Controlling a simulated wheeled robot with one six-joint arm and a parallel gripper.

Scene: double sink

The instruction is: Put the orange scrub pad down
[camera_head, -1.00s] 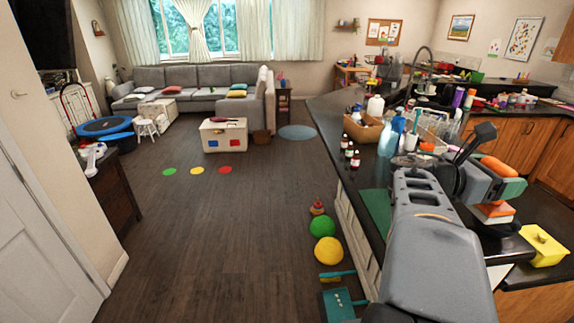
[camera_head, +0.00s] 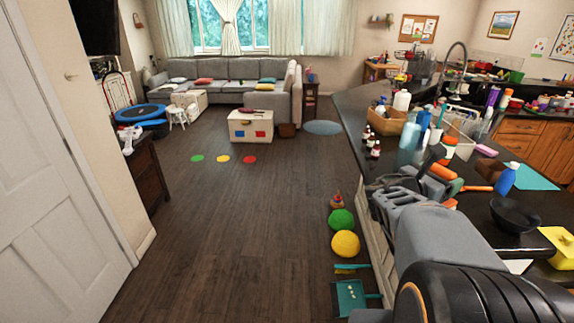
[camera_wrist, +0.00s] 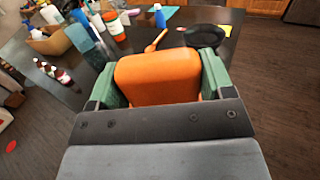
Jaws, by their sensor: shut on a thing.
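The orange scrub pad (camera_wrist: 158,77) is between the two green fingers of my gripper (camera_wrist: 160,80) in the wrist view. My gripper is shut on it, with a finger against each side. In the head view the pad (camera_head: 443,172) shows beyond my arm, over the dark counter (camera_head: 478,226). My gripper (camera_head: 447,180) is partly hidden there by its own wrist. The pad's underside is hidden, so I cannot tell how far it is above the counter.
A yellow object (camera_head: 560,245) is at the right edge.

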